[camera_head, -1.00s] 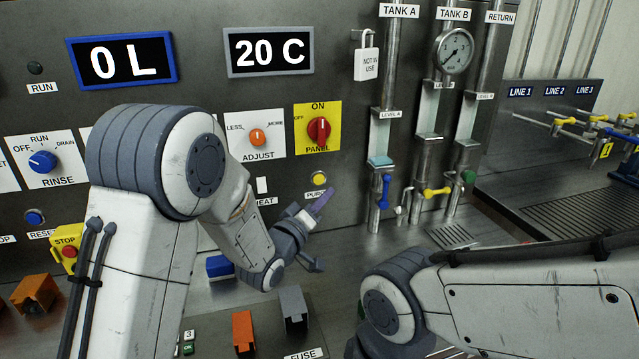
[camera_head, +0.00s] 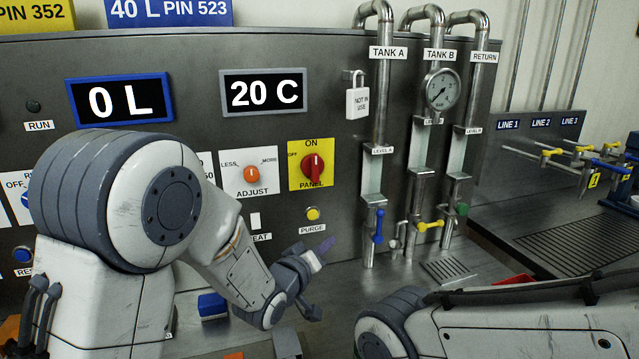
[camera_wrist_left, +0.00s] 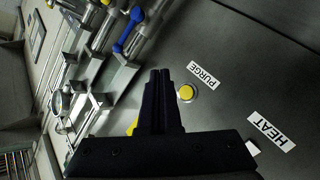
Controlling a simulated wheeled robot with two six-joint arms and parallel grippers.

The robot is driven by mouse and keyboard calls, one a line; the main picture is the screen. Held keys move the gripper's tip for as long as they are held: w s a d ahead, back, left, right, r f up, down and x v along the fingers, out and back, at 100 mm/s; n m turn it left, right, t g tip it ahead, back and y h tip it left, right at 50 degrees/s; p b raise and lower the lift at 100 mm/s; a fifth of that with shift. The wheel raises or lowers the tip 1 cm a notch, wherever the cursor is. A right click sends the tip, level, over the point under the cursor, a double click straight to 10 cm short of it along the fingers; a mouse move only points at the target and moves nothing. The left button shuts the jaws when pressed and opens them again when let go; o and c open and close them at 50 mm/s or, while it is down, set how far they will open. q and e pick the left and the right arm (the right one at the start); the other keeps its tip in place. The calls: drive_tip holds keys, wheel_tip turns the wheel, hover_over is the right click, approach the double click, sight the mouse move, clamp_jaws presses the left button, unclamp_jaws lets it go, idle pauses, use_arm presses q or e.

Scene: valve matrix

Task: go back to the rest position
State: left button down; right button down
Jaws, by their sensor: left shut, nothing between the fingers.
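My left gripper (camera_head: 318,252) is in front of the panel, just below the yellow PURGE button (camera_head: 312,213) in the head view. Its fingers are shut with nothing between them, as the left wrist view shows (camera_wrist_left: 160,78). There the yellow button (camera_wrist_left: 186,92) lies just right of the fingertips, apart from them in the picture. My right arm (camera_head: 500,325) crosses the lower right of the head view, and its gripper is out of the picture.
The steel panel (camera_head: 290,140) carries a red PANEL knob (camera_head: 313,169), an orange ADJUST knob (camera_head: 251,174) and two displays. Tank pipes (camera_head: 378,135) with a blue valve handle (camera_head: 378,226) stand right of my left gripper. A steel counter (camera_head: 500,262) lies below.

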use_arm(q)
drive_tip(key=s+a+m+g+y+p, duration=0.1)
drive_tip(key=s+a+m+g+y, duration=0.1)
drive_tip(key=s, duration=1)
drive_tip(key=s+a+f+m+g+y+p, duration=0.1)
drive_tip(key=s+m+g+y+p, duration=0.1)
drive_tip(key=s+m+g, duration=0.2)
drive_tip(key=s+a+m+g+y+p, duration=0.1)
drive_tip(key=s+m+g, duration=0.3)
drive_tip(key=s, duration=1.5)
drive_tip(key=a+g+y, duration=0.1)
drive_tip(key=g, duration=0.3)
drive_tip(key=shift+s+a+f, duration=0.3)
drive_tip(key=shift+s, duration=0.05)
